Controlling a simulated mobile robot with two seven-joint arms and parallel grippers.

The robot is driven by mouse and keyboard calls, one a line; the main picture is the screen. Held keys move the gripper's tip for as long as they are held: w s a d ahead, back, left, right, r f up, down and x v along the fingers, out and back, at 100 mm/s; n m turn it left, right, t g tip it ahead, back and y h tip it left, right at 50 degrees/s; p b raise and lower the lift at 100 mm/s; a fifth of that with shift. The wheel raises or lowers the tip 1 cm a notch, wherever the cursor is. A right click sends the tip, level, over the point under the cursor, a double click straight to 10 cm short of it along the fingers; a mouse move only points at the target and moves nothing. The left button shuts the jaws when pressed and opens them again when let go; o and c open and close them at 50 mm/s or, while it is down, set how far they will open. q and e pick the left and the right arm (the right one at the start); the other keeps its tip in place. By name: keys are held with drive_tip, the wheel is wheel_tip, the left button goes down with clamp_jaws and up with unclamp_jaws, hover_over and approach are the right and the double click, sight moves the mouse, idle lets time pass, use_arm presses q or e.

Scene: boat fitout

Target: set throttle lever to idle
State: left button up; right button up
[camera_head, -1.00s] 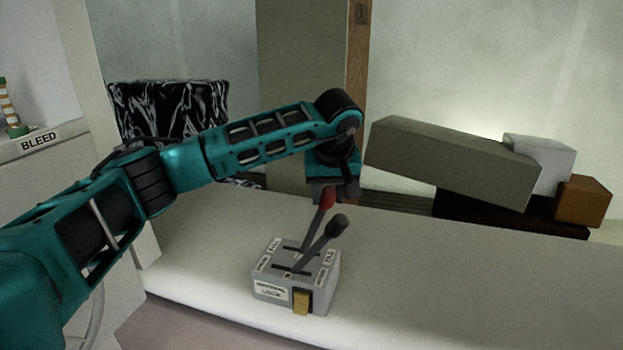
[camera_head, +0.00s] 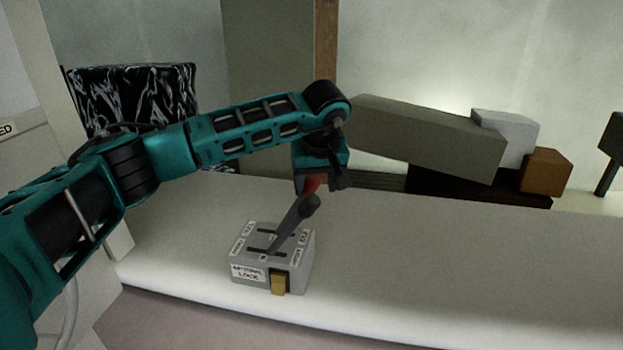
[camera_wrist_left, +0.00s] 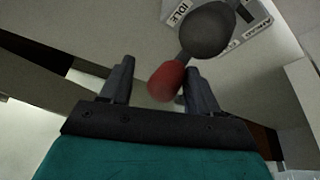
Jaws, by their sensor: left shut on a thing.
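A grey control box (camera_head: 305,262) sits on the pale bench with two levers rising from slots in its labelled top. One lever has a red knob (camera_head: 313,184), the other a dark grey knob (camera_head: 309,206); in the head view they nearly overlap, both leaning right. My left gripper (camera_head: 318,183) is shut on the red-knobbed lever. In the left wrist view the red knob (camera_wrist_left: 166,82) lies between the fingers, close to the right one. The dark knob (camera_wrist_left: 207,30) is just beyond it, near an "IDLE" label (camera_wrist_left: 179,13). My right gripper is not in view.
A yellow tab (camera_head: 279,283) is on the box's front. A long grey-green block (camera_head: 425,135), a white block (camera_head: 505,135) and an orange-brown block (camera_head: 546,170) are behind at right. The bench (camera_head: 440,265) right of the box is clear.

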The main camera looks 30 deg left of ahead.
use_arm(q)
drive_tip(key=shift+d, duration=0.15)
drive_tip(key=shift+r, duration=0.1)
drive_tip(key=shift+r, duration=0.35)
drive_tip(key=v, duration=1.2)
drive_tip(key=shift+s+p, duration=0.15)
drive_tip(key=shift+p, duration=0.25)
drive_tip(key=shift+f, duration=0.1)
